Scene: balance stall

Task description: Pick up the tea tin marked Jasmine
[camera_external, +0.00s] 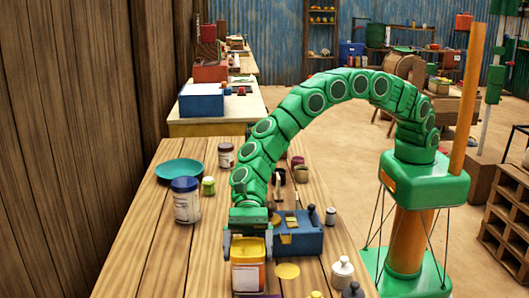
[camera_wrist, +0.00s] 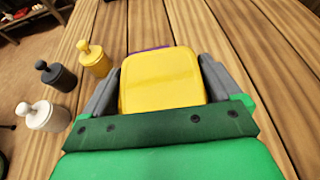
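A tin with a yellow lid and a pale label (camera_external: 247,278) stands at the near end of the wooden table. The label's writing is too small to read, so I cannot tell whether it says Jasmine. My gripper (camera_external: 248,246) is directly over it, pointing down, with one finger on each side of its top. In the wrist view the yellow lid (camera_wrist: 160,80) fills the space between the fingers of my gripper (camera_wrist: 160,85). The fingers lie very close to the lid; whether they press on it is unclear. A white jar with a blue lid (camera_external: 186,202) stands farther back, left.
A blue balance box (camera_external: 300,238) stands just right of the tin. Knobbed weights, white (camera_wrist: 42,117), dark (camera_wrist: 55,76) and yellow (camera_wrist: 95,59), stand beside it. A teal plate (camera_external: 181,170) and small jars stand farther back.

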